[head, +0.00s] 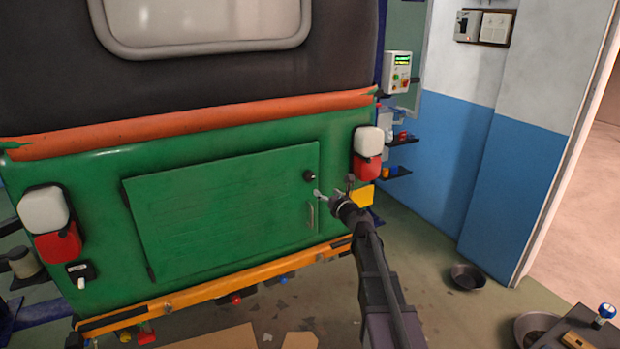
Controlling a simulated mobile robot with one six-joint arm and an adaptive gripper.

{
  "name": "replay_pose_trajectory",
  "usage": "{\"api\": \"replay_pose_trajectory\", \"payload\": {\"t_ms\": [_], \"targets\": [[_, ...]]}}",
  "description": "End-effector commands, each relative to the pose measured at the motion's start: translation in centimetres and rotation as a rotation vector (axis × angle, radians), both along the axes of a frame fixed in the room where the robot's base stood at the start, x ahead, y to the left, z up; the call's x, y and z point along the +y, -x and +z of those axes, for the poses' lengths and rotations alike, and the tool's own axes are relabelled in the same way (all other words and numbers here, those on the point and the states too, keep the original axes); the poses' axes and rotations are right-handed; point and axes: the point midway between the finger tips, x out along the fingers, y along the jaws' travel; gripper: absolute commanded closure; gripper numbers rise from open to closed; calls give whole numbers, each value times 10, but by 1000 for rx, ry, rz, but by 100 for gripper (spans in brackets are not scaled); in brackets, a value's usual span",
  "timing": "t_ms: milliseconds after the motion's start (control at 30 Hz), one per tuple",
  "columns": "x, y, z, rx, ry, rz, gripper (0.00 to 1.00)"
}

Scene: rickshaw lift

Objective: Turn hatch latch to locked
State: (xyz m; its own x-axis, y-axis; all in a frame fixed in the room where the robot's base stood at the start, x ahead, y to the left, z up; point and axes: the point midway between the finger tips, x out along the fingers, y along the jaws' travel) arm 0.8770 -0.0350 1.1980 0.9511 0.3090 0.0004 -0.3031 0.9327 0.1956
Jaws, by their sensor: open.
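The green hatch (225,212) is a flat panel, shut in the back of the green rickshaw (90,185). A small round black latch knob (309,176) sits near its upper right edge; its turn position is too small to read. A thin upright handle (310,217) is lower on the same side. My gripper (323,196) is at the hatch's right edge, just below and right of the knob. It appears apart from the knob and holds nothing that I can see. My arm partly hides the bumper and the body right of the hatch.
Red and white tail lamps (367,153) flank the hatch, the right one close above my wrist. An orange bumper (220,287) runs below. A control box (397,72) and shelves stand behind at right. A metal bowl (468,278) lies on open floor.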

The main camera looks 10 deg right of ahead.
Motion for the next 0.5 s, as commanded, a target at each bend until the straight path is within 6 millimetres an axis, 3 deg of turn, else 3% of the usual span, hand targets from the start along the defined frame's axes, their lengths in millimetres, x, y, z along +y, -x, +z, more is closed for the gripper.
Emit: {"api": "replay_pose_trajectory", "payload": {"t_ms": [500], "targets": [[22,-75,0,0,1,0,10]]}}
